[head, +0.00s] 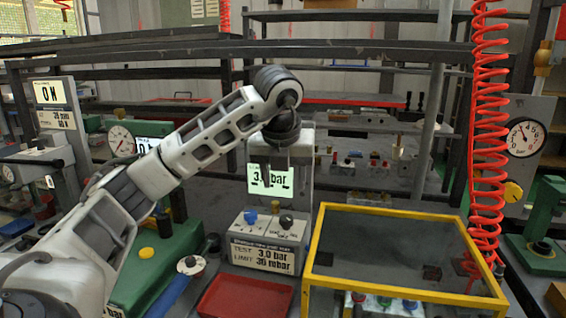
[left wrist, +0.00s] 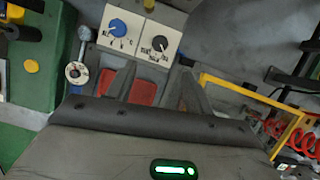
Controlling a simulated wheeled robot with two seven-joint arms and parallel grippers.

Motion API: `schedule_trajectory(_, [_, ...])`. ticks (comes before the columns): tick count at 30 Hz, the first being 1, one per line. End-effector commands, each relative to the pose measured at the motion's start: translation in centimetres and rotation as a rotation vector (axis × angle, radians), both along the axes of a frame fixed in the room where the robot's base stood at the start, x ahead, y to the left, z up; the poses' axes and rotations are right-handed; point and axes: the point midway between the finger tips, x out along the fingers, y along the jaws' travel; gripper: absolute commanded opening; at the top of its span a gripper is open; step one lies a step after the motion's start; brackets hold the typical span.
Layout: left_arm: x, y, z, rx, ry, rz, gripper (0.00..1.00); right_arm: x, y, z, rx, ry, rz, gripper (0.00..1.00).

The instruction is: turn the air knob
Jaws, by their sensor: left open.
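The grey control block (head: 267,243) stands on the bench in the head view, with a lit display (head: 271,180) behind it reading about 3 bar, partly covered. Its sloped panel carries a blue knob (head: 250,217) on the left and a black knob (head: 286,221) on the right. Both also show in the left wrist view, the blue knob (left wrist: 117,27) and the black knob (left wrist: 160,43). Their labels are too small to read, so I cannot tell which is air. My left gripper (head: 283,183) is open and empty, fingers pointing down, above the panel and apart from the knobs.
A yellow-framed dark panel (head: 395,250) stands right of the block. A red tray (head: 245,298) lies in front. A red coiled hose (head: 488,130) hangs at right.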

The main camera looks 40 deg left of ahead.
Motion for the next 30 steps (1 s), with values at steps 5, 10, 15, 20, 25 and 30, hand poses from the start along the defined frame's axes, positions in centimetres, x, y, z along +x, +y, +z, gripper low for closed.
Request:
schedule_trajectory(5, [-0.9, -0.6, 2.9, 0.0, -0.002, 0.001, 0.52, 0.0, -0.1, 0.6, -0.007, 0.001, 0.001, 0.36])
schedule_trajectory(10, [-1.2, -0.9, 3.7, -0.001, -0.001, 0.0, 0.52, 0.0, -0.1, 0.5, -0.014, 0.005, 0.002, 0.36])
schedule_trajectory(15, [-1.3, -0.9, 3.7, 0.0, 0.0, 0.001, 0.52, -0.1, -0.2, 0.0, -0.019, 0.011, 0.004, 0.36])
schedule_trajectory(20, [-1.2, -0.9, 3.7, 0.0, 0.0, 0.001, 0.52, -0.1, -0.2, 0.0, -0.019, 0.011, 0.004, 0.36])
schedule_trajectory(25, [-1.2, -0.9, 3.7, 0.0, 0.0, 0.001, 0.52, 0.0, -0.2, 0.0, -0.019, 0.01, 0.004, 0.36])
schedule_trajectory(30, [-1.2, -0.9, 3.7, 0.0, 0.0, 0.001, 0.52, 0.1, -0.2, 0.3, -0.019, 0.003, 0.004, 0.36])
